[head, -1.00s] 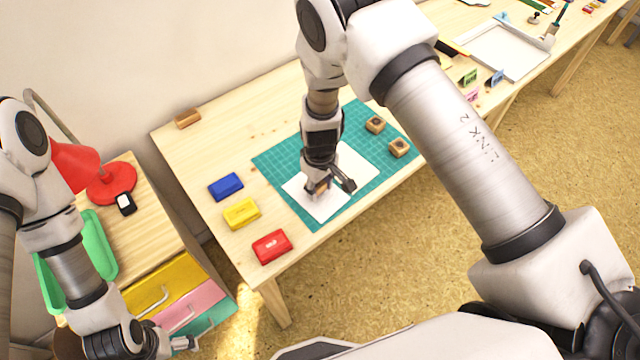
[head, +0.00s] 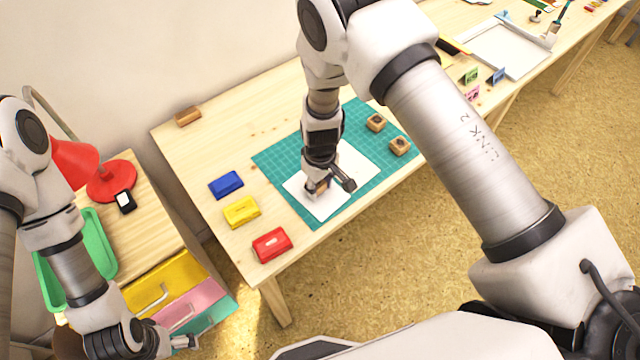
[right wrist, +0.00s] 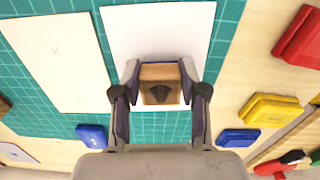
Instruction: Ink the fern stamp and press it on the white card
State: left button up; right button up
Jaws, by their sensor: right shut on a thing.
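My right gripper (head: 318,190) is shut on a wooden stamp block (right wrist: 160,84), whose top carries a dark leaf-like motif. It points down over the white card (head: 322,210) on the teal cutting mat (head: 268,160). In the right wrist view the white card (right wrist: 125,30) lies behind and under the stamp. I cannot tell whether the stamp touches it. A cream sheet with a faint pink cross (right wrist: 58,75) lies beside it. Two other wooden stamps (head: 376,122) (head: 399,146) stand on the mat. My left gripper (head: 184,342) is low at the left; its fingers are too small to read.
Blue (head: 226,185), yellow (head: 241,212) and red (head: 271,244) inkpads line the table left of the mat. A wooden block (head: 187,117) lies at the back. A drawer cabinet holds a red lamp (head: 110,180) and green tray (head: 48,275). The table's front edge is clear.

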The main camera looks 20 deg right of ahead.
jog(key=shift+f, duration=0.4)
jog(key=shift+s, duration=0.1)
dwell(1.3)
jog(key=shift+r+p, duration=0.6)
jog(key=shift+p, duration=0.1)
notch_tip(320, 180, up, 6)
jog(key=p, duration=0.5)
jog(key=shift+f, duration=0.25)
